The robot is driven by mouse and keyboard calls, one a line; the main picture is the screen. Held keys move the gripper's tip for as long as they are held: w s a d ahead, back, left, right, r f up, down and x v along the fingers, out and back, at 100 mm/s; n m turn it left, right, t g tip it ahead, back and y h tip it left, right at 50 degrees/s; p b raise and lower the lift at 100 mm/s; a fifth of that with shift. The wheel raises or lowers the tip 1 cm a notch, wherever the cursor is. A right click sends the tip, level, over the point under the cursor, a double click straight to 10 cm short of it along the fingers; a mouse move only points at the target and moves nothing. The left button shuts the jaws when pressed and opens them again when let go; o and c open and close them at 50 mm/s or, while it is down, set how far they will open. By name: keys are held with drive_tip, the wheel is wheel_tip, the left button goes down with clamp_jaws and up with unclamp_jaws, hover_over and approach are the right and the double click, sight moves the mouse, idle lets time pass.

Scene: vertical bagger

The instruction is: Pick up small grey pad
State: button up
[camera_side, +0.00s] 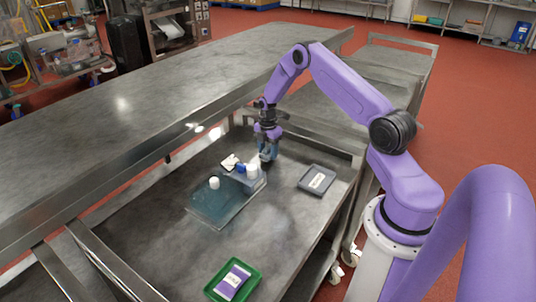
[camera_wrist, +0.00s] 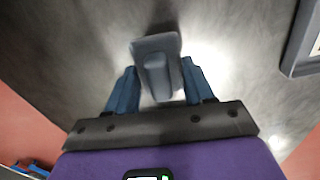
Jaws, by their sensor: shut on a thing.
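The small grey pad (camera_wrist: 156,44) shows in the wrist view as a flat grey plate with a raised rounded grip. My gripper (camera_wrist: 159,68) has a blue finger on each side of that grip and is shut on it. In the side view my gripper (camera_side: 267,156) points down over the lower metal table, at the far end of the bluish clear tray. The pad is small and mostly hidden there by the fingers. I cannot tell whether it touches the table.
A white bottle (camera_side: 252,171) and a blue item (camera_side: 241,168) stand close left of my gripper. A grey tray (camera_side: 304,184) lies right, a green tray (camera_side: 212,291) in front. A higher table (camera_side: 130,110) runs along the left.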

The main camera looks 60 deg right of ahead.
drive_tip(key=s+a+r, duration=0.6)
drive_tip(key=s+r, duration=0.5)
drive_tip(key=s, duration=0.1)
drive_tip(key=shift+s, duration=0.3)
drive_tip(key=shift+a, duration=0.1)
